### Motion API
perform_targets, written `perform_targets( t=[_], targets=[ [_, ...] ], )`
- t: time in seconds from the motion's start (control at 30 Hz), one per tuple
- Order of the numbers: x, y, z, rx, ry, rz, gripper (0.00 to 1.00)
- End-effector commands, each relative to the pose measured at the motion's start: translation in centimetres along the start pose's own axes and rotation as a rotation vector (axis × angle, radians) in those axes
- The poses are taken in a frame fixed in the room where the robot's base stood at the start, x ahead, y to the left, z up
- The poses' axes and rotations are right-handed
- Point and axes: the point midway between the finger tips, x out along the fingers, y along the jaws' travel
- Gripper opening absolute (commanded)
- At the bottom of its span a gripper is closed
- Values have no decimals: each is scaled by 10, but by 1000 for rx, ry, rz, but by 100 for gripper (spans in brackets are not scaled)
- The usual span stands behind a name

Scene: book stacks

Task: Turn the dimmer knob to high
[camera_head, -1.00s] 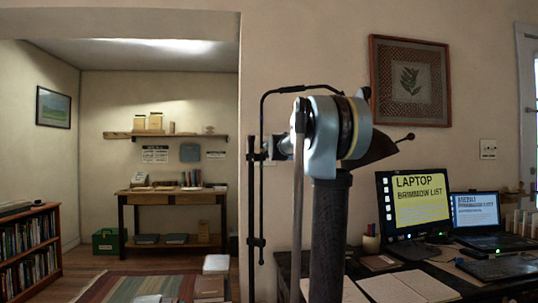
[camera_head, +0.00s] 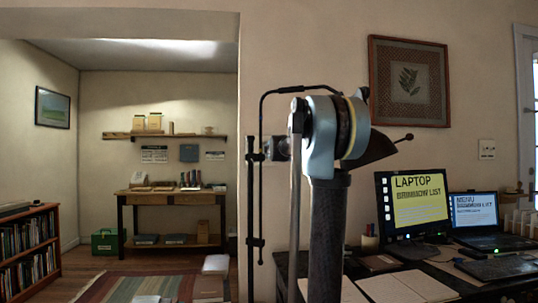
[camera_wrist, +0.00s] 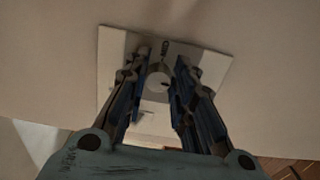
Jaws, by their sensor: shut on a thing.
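In the wrist view, a pale square wall plate (camera_wrist: 112,72) carries a small round light-coloured dimmer knob (camera_wrist: 157,82). A short dark mark shows on the plate just above the knob. My gripper (camera_wrist: 163,64) has its two dark blue-grey fingers on either side of the knob and is shut on it. The fingers hide the knob's sides. I cannot read any high or low marking. In the head view, my arm blocks the middle and neither my fingers nor the gripped knob shows.
A desk (camera_head: 452,277) at the right holds a monitor (camera_head: 417,205), a laptop (camera_head: 475,222) and papers. A small wall plate (camera_head: 487,149) is above the laptop. A bookcase (camera_head: 30,255) and a back table (camera_head: 175,198) are at the left. A rug (camera_head: 125,287) lies between.

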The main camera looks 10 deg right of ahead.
Motion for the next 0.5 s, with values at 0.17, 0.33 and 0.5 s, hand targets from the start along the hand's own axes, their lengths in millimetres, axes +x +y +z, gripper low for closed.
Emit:
perform_targets(
  t=[0.17,0.33,0.5],
  targets=[
    [0,-2,2,14,-5,-3,0],
    [0,-3,1,15,-4,-2,0],
    [0,-3,0,14,-3,-2,28]
  ],
)
